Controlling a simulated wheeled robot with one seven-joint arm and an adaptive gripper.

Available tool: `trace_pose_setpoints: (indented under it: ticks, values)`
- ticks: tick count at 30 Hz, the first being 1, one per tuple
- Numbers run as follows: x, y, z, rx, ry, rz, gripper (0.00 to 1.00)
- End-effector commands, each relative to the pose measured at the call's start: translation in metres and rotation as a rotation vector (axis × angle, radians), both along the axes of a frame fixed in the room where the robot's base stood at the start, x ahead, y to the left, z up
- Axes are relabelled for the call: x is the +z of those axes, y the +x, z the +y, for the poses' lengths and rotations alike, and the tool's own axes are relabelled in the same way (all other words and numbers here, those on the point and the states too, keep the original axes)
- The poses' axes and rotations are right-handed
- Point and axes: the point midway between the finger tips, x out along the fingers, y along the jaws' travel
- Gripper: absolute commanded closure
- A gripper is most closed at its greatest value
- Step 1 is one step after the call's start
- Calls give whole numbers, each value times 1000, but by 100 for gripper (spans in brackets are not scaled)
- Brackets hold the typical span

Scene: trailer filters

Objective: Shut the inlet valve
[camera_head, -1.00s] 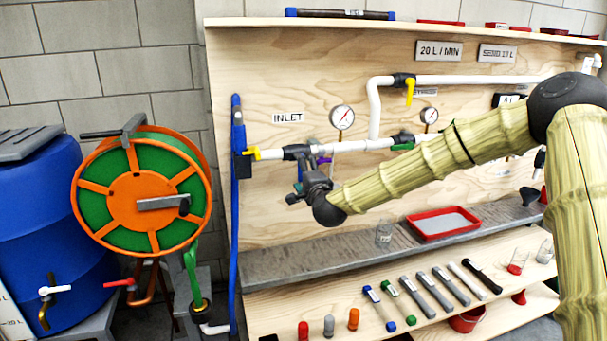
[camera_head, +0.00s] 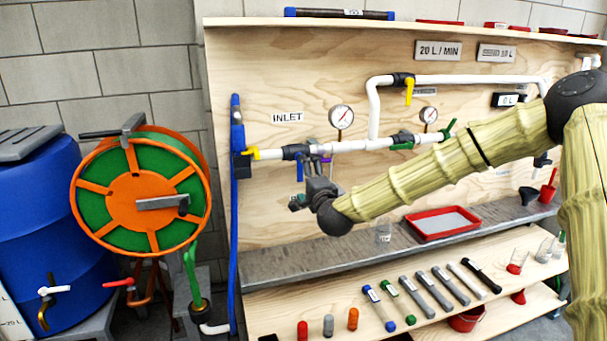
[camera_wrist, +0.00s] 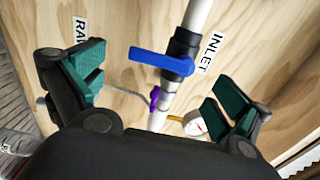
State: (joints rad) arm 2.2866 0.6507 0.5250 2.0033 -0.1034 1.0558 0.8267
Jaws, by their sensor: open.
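The inlet valve is a black valve body (camera_head: 296,152) on the white pipe below the INLET sign (camera_head: 287,118). Its blue lever (camera_head: 299,171) hangs down, crosswise to the pipe. In the wrist view the blue lever (camera_wrist: 158,61) also lies across the pipe, its free end to the left, beside the INLET sign (camera_wrist: 211,52). My gripper (camera_head: 302,196) is just below and in front of the lever. In the wrist view my gripper (camera_wrist: 157,84) is open and empty, its green pads apart on both sides of the pipe. No contact with the lever shows.
A purple lever (camera_wrist: 154,98) and a pressure gauge (camera_wrist: 193,123) are close by. A yellow lever (camera_head: 251,153) is left of the valve, and a green lever (camera_head: 448,129) is to the right. Below, the grey shelf (camera_head: 280,262) holds a red tray (camera_head: 415,234).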

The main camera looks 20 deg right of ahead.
Motion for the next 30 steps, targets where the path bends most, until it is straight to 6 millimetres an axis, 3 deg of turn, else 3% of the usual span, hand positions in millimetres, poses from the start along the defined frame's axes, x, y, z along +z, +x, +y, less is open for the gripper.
trace_pose_setpoints:
  ticks: [6,12,18,30]
  values:
    - [0,-42,-2,0,1,1,0]
    - [0,-69,-3,0,2,1,0]
    - [0,-81,-3,0,0,0,0]
    - [-5,-83,-2,4,-8,9,0]
